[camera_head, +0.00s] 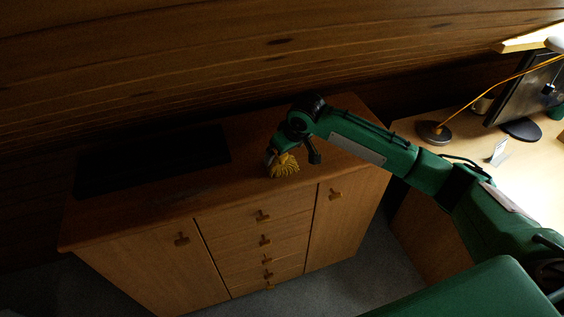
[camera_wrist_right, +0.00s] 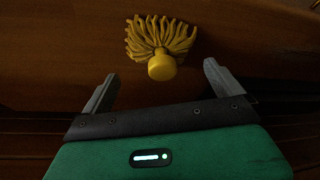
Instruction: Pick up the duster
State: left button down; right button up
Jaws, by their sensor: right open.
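The duster (camera_head: 285,165) has a fringe of yellow strands and lies on top of the wooden cabinet near its front edge. In the right wrist view the duster (camera_wrist_right: 162,45) shows its round yellow knob pointing toward my gripper, with the strands fanned out beyond. My right gripper (camera_wrist_right: 158,82) is open, its two grey fingers spread on either side of the knob's line, with the duster just ahead of the fingertips. In the head view my right gripper (camera_head: 272,158) is beside the duster, partly hidden by the wrist. My left gripper is not in view.
The wooden cabinet (camera_head: 110,220) has doors and drawers with knobs. A dark flat panel (camera_head: 150,162) lies on its top at the left. A desk with a lamp (camera_head: 432,130) and a monitor (camera_head: 525,95) stands at the right. The cabinet top's front middle is mostly clear.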

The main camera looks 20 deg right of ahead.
aim_at(285, 155)
jog(key=x, duration=0.3)
jog(key=p+x, duration=0.1)
jog(key=x, duration=0.1)
jog(key=shift+s+d+f, duration=0.1)
jog(key=shift+s, duration=0.3)
jog(key=c, duration=1)
jog(key=shift+c, duration=0.2)
jog(key=shift+r, duration=0.6)
notch_tip(285, 155, up, 2)
jog(key=shift+r+b, duration=0.2)
jog(key=shift+b, duration=0.4)
jog(key=s+d+b, duration=0.1)
jog(key=s+d, duration=0.2)
jog(key=s, duration=0.5)
jog(key=s+d+b, duration=0.1)
jog(key=s+d, duration=0.2)
jog(key=s, duration=0.5)
jog(key=shift+s+d+b, duration=0.25)
jog(key=shift+s+b, duration=0.15)
